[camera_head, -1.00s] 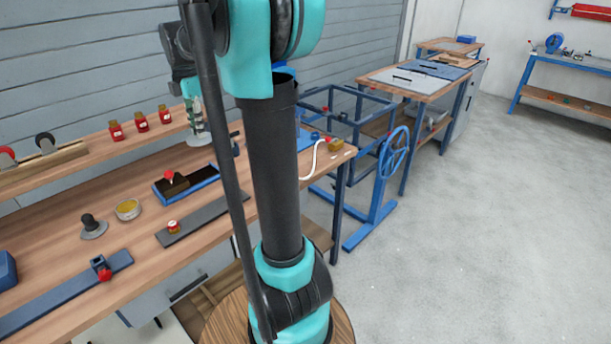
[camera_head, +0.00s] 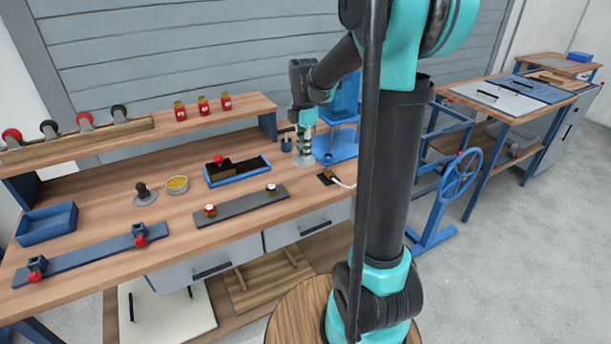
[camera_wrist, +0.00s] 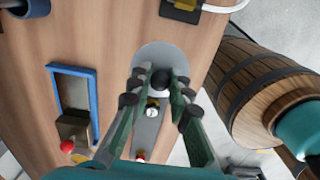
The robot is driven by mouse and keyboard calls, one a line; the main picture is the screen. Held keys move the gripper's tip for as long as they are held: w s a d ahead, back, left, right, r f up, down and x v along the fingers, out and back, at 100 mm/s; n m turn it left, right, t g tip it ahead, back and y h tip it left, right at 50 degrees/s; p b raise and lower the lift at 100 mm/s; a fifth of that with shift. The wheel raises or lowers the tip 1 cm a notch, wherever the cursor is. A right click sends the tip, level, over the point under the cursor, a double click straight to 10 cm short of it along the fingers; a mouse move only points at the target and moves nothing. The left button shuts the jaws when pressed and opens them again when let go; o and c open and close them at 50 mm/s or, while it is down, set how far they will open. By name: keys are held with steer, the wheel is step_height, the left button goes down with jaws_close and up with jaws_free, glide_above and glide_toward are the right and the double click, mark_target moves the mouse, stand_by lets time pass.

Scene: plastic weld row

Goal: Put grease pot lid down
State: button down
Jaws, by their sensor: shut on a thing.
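My gripper (camera_head: 304,140) is at the back right of the wooden bench, its fingers pointing down. In the wrist view my gripper (camera_wrist: 157,88) is closed on the black knob (camera_wrist: 161,78) of the grease pot lid, a flat grey disc (camera_wrist: 160,55). The lid also shows under the fingers in the head view (camera_head: 304,161), level and close to the bench top; I cannot tell whether it touches. The open grease pot (camera_head: 178,184), with yellow grease inside, stands further left on the bench, apart from the lid.
Left of the lid is a blue tray (camera_head: 237,173) with a red-knobbed block. A grey strip (camera_head: 243,206) lies in front. A blue stand (camera_head: 341,146) is close on the right, a white-cabled black-and-yellow piece (camera_head: 328,177) in front. A dark-knobbed piece (camera_head: 142,196) stands beside the pot.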

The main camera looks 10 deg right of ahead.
mark_target(304, 183)
step_height(304, 183, down, 10)
steer(key=shift+a+r, duration=0.1)
steer(key=shift+r, duration=0.05)
stand_by(0.3)
steer(key=c, duration=1.4)
jaws_free()
step_height(304, 183, up, 11)
steer(key=shift+s+r, duration=0.1)
steer(key=shift+r, duration=0.35)
steer(key=s+d+f+m+t, duration=0.1)
steer(key=s+f+m, duration=0.3)
steer(key=s+m, duration=0.3)
steer(key=s+d+f+m+t, duration=0.1)
steer(key=s+f+m, duration=0.3)
steer(key=s+m, duration=0.3)
steer(key=s+d+f+m+t, duration=0.2)
steer(key=s+f+m, duration=0.2)
steer(key=s+m, duration=0.3)
steer(key=shift+s+f+m, duration=0.3)
steer(key=shift+s+f, duration=0.1)
